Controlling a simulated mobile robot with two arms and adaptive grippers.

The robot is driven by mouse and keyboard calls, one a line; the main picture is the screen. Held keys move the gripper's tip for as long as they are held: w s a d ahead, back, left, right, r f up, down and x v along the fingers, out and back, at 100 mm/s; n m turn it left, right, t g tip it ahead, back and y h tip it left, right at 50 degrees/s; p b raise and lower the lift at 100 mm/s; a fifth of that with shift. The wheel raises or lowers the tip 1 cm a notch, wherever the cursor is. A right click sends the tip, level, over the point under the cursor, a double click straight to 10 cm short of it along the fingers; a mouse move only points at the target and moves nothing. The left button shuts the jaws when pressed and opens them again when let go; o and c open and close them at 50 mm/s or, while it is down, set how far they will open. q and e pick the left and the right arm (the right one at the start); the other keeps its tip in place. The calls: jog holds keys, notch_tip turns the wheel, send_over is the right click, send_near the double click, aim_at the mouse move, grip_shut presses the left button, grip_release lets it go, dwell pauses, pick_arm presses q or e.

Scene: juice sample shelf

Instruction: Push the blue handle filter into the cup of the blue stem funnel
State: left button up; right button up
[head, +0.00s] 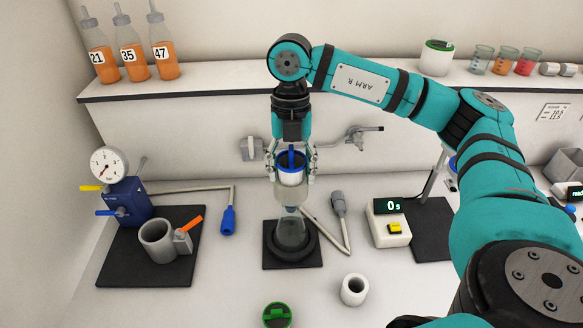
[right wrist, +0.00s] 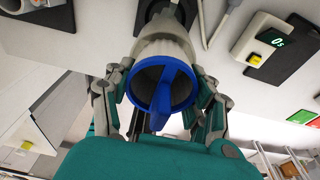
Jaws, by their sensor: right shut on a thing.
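The blue handle filter (head: 291,176) is a white cup with a blue rim and blue cross handle. It also shows from above in the right wrist view (right wrist: 163,92). My right gripper (head: 291,172) is shut on it, with a finger on each side. Directly below is a pale funnel (head: 289,192) on a clear flask (head: 291,232) in a black round holder. The filter is in line with the funnel's cup; I cannot tell how deep it sits. The funnel's stem colour is not clear. My left gripper is not in view.
A gauge device (head: 123,200) and grey mug (head: 160,238) are left, a timer (head: 389,222) right. A grey-handled tool (head: 339,205) lies close beside the flask. Bottles stand on the back shelf (head: 210,89).

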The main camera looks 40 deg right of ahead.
jog(key=shift+f, duration=0.1)
jog(key=shift+r+p, duration=0.45)
jog(key=shift+r, duration=0.1)
jog(key=shift+w, duration=0.1)
dwell(0.3)
jog(key=shift+f+b, duration=0.7)
jog(key=shift+r, duration=0.15)
dwell(0.4)
jog(key=shift+r+p, duration=0.35)
jog(key=shift+p, duration=0.1)
jog(key=shift+r, duration=0.2)
